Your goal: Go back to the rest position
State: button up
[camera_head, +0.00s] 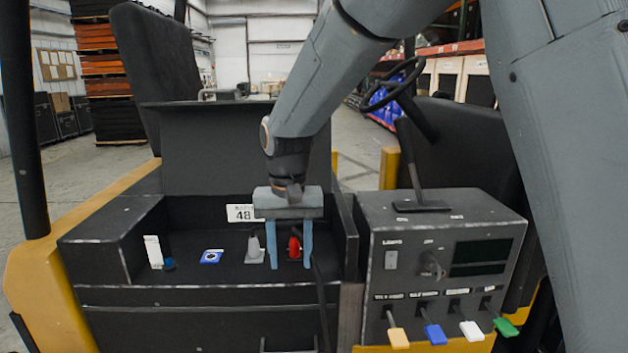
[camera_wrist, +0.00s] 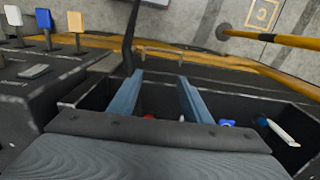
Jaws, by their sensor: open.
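My gripper (camera_head: 290,266) hangs from my arm with its two blue fingers pointing down into an open dark compartment (camera_head: 215,297). The fingers are apart. In the head view a red plug-like thing (camera_head: 294,246) shows between them, and a grey one (camera_head: 254,248) stands just left of them. In the wrist view my gripper (camera_wrist: 160,78) is also spread, with nothing held at the fingertips. A bit of red (camera_wrist: 148,117) shows behind the gripper body, which hides most of it. I cannot tell whether a finger touches the red thing.
A raised lid (camera_head: 235,145) stands behind the compartment. Inside are a blue square tag (camera_head: 211,257) and a white upright piece (camera_head: 153,251). A control box (camera_head: 440,260) with coloured levers stands close right. A steering wheel (camera_head: 395,85) is behind my arm.

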jog(key=s+d+f, duration=0.2)
jog(key=d, duration=0.5)
jog(key=s+d+f+b, duration=0.1)
jog(key=d+f, duration=0.2)
jog(key=d, duration=0.4)
jog(key=shift+s+f+m+t, duration=0.2)
jog(key=shift+s+m+t, duration=0.1)
jog(key=shift+s, duration=0.1)
jog(key=shift+t, duration=0.4)
jog(key=s+d+f, duration=0.1)
jog(key=s+d, duration=0.2)
jog(key=s+d+f+b, duration=0.1)
jog(key=s+d+f, duration=0.1)
jog(key=s+d, duration=0.1)
jog(key=s+d+f, duration=0.2)
jog(key=s+d, duration=0.1)
jog(key=d, duration=0.1)
jog(key=shift+s+d+f, duration=0.2)
jog(key=shift+s+f, duration=0.05)
jog(key=shift+s, duration=0.05)
jog(key=shift+c, duration=0.4)
